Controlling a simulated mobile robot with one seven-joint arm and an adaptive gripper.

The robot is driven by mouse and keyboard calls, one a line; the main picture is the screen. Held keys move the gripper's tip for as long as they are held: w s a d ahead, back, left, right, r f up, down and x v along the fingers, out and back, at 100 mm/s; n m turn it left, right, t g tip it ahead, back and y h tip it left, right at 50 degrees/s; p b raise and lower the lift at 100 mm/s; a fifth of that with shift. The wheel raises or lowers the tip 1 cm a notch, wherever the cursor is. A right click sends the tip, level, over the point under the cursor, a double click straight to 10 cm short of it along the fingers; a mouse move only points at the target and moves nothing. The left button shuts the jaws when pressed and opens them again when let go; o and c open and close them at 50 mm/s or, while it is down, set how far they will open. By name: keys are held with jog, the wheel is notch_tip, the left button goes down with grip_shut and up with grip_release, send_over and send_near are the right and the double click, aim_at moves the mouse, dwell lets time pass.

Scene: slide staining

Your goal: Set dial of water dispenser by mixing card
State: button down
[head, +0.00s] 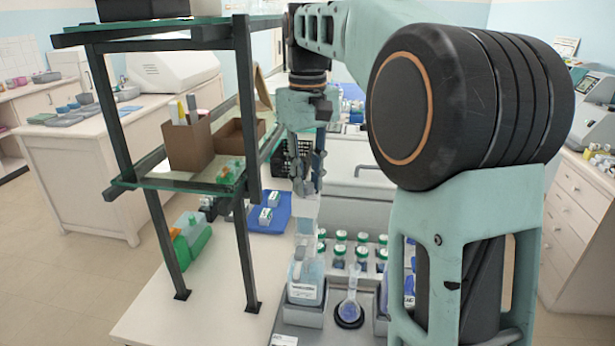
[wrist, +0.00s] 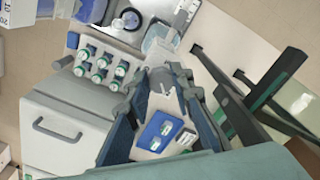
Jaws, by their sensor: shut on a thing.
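The water dispenser (head: 306,277) is a clear bottle with pale blue liquid and a white label, upright in the grey tray's left part. A pale translucent upper part (head: 305,214) rises above it. My gripper (head: 308,188) points down over this upper part, with its fingers shut on it. In the wrist view, my gripper (wrist: 163,78) closes around a pale piece, with the round bottle (wrist: 158,42) just beyond. The dial's setting is too small to read. A small white card (head: 284,340) shows at the bottom edge, possibly the mixing card; its print is unreadable.
A round flask (head: 350,311) with blue liquid stands close right of the dispenser. Several green-capped bottles (head: 340,250) stand behind it. A blue tray (head: 277,222) with small bottles lies back left. A dark-framed shelf (head: 245,150) stands close on the left.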

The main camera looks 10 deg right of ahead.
jog(key=m+p, duration=0.2)
jog(key=m, duration=0.1)
jog(key=shift+a+r+m, duration=0.1)
jog(key=shift+m, duration=0.2)
jog(key=m+p, duration=0.1)
jog(key=m, duration=0.3)
jog(key=shift+a+m+p, duration=0.1)
jog(key=shift+m+p, duration=0.2)
jog(key=shift+p, duration=0.1)
jog(key=m, duration=0.4)
jog(key=shift+m, duration=0.3)
jog(key=shift+w+a+m, duration=0.1)
jog(key=shift+m, duration=2.1)
jog(key=c, duration=1.7)
grip_release()
